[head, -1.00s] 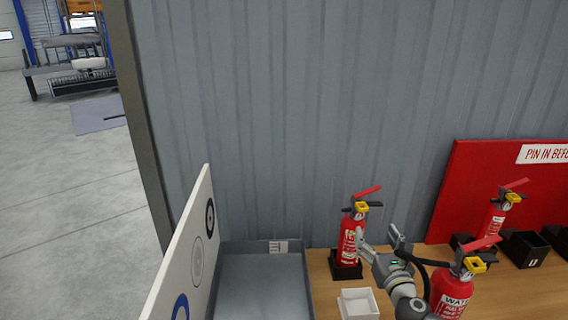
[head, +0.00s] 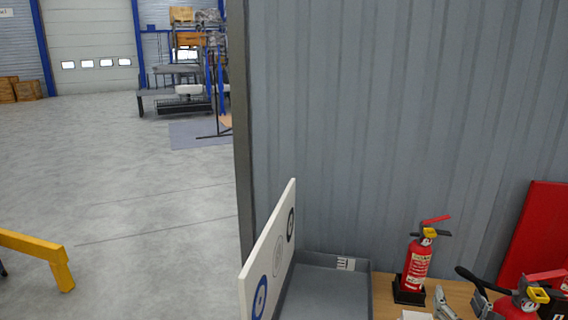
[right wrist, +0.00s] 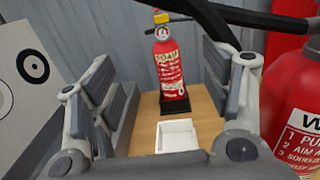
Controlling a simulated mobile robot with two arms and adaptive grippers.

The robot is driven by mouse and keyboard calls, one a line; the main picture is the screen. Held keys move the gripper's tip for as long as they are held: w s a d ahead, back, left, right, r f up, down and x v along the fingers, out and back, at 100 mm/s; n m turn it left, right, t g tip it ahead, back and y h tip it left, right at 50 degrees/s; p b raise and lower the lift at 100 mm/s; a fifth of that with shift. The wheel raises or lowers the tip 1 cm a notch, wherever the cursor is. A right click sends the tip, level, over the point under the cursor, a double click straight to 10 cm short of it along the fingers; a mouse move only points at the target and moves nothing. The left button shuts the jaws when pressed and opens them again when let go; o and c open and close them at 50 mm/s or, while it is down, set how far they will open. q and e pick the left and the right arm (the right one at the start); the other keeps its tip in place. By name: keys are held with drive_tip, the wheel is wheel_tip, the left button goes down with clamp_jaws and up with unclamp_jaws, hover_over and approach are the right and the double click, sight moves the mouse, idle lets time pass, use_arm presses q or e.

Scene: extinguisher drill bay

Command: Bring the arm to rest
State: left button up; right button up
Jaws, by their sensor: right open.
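My right gripper (head: 458,301) is at the bottom right of the head view, partly cut off by the frame edge. In the right wrist view its two fingers (right wrist: 168,95) stand wide apart with nothing between the pads. A red foam extinguisher (head: 416,266) stands upright in a black holder on the wooden table beyond the gripper; it also shows in the right wrist view (right wrist: 168,68). A small white open box (right wrist: 178,135) sits in front of it, empty. My left gripper is out of view.
A larger red extinguisher (right wrist: 292,110) stands close to the right finger. A grey tray (head: 322,291) and a white board with ring targets (head: 270,255) are left of the table. A corrugated wall (head: 400,110) rises behind. Open floor (head: 150,215) lies left, with a yellow barrier (head: 38,248).

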drive_tip(key=s+a+f+m+g, duration=0.4)
drive_tip(key=s+f+m, duration=0.3)
drive_tip(key=m, duration=0.4)
drive_tip(key=s+a+f+m+g, duration=0.4)
drive_tip(key=s+a+f+m, duration=0.15)
drive_tip(key=s+m, duration=0.5)
drive_tip(key=s+a+f+m+g+y, duration=0.35)
drive_tip(key=s+a+m+g, duration=0.55)
drive_tip(key=s, duration=0.7)
wheel_tip(320, 180, down, 27)
drive_tip(key=s+a+t, duration=0.1)
drive_tip(key=s+a, duration=0.1)
drive_tip(key=s+d+f+g, duration=0.1)
drive_tip(key=s+d+f, duration=0.2)
drive_tip(key=s+f, duration=1.2)
drive_tip(key=shift+s+m+b, duration=0.35)
drive_tip(key=shift+s, duration=0.1)
